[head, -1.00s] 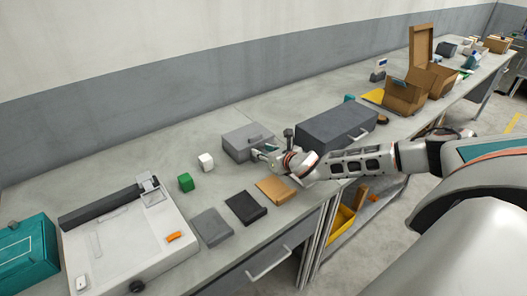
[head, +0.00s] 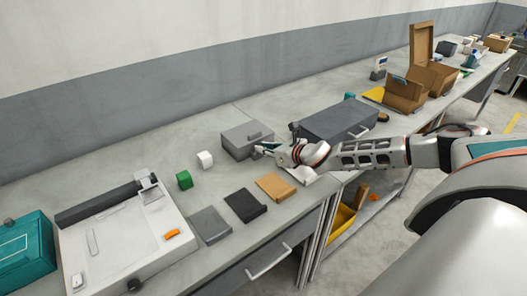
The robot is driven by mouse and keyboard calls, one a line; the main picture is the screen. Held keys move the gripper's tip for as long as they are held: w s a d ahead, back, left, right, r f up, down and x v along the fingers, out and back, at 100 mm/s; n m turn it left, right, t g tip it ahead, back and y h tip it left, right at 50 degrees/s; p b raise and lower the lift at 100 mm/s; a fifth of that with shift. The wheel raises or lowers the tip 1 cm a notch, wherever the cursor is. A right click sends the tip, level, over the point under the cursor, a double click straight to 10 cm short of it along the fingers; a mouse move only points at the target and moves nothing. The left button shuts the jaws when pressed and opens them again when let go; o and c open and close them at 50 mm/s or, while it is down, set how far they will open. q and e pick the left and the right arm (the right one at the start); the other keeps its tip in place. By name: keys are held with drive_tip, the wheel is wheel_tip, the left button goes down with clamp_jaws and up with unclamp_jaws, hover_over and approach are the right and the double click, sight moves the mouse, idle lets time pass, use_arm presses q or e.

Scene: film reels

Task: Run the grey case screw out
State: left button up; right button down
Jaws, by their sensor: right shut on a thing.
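The grey case (head: 238,139) stands on the bench left of the larger dark grey case, with a small raised part on its lid. My right gripper (head: 261,150) is at the case's front right side, its fingers pointing left. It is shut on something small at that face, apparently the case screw. The screw itself is hidden by the fingers and too small to make out. My left gripper is out of view.
A dark grey case (head: 335,122) stands just behind my right wrist. Orange-brown (head: 276,187), black (head: 245,205) and grey (head: 209,225) flat pieces lie in front. Bare bench lies behind the grey case.

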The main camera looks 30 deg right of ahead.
drive_tip(key=shift+d+f+n+y+b, duration=0.2)
drive_tip(key=shift+f+n+y+b, duration=0.05)
drive_tip(key=shift+n+y+b, duration=0.15)
drive_tip(key=shift+d+f+n+g+y+b, duration=0.15)
drive_tip(key=shift+n+g+y+b, duration=0.25)
drive_tip(key=shift+n+y+b, duration=0.45)
drive_tip(key=n+y+b, duration=0.1)
drive_tip(key=b, duration=0.2)
drive_tip(key=shift+w+d+g+y+b, duration=0.1)
drive_tip(key=shift+g+y+b, duration=0.2)
drive_tip(key=shift+g, duration=0.1)
drive_tip(key=shift+r+n+y+b, duration=0.25)
drive_tip(key=shift+n+b, duration=0.1)
drive_tip(key=shift+b, duration=0.1)
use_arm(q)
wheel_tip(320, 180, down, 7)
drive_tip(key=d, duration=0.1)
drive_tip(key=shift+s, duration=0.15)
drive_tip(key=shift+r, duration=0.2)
use_arm(e)
drive_tip(key=shift+r, duration=0.1)
drive_tip(key=c, duration=2)
unclamp_jaws()
drive_tip(key=shift+d, duration=0.1)
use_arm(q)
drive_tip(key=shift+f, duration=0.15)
use_arm(e)
drive_tip(key=shift+v, duration=3.95)
